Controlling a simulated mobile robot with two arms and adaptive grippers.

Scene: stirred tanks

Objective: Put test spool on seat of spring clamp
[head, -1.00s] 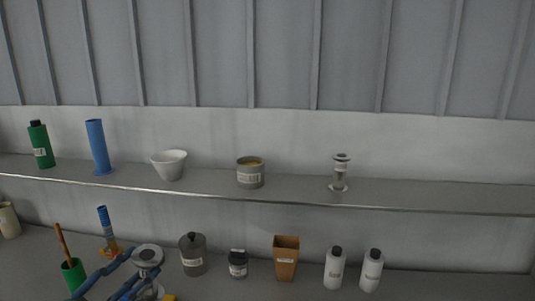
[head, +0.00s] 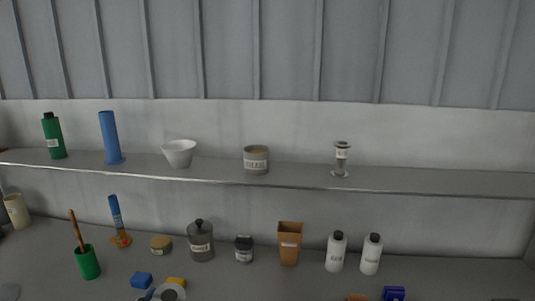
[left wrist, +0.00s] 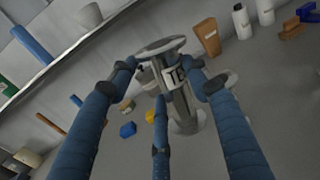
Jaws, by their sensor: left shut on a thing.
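The test spool (left wrist: 178,90), a grey metal piece with round flanges and a white label partly reading "TE", is held tilted in my left gripper (left wrist: 163,95). The gripper's blue fingers close around its body in the left wrist view. In the head view only the spool's round top (head: 172,290) shows at the bottom edge, with a bit of blue finger beside it. I cannot clearly identify the spring clamp or its seat; a stepped orange piece (left wrist: 292,29) and a blue piece (left wrist: 309,13) lie at the upper right of the left wrist view. My right gripper is not in view.
A shelf (head: 430,184) above the bench holds a green bottle, blue cylinder, white bowl, tin and flanged metal piece (head: 341,160). Along the bench stand a grey jar (head: 200,242), orange-brown beaker (head: 290,244) and white bottles (head: 336,252). A blue block (head: 141,279) lies near the spool.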

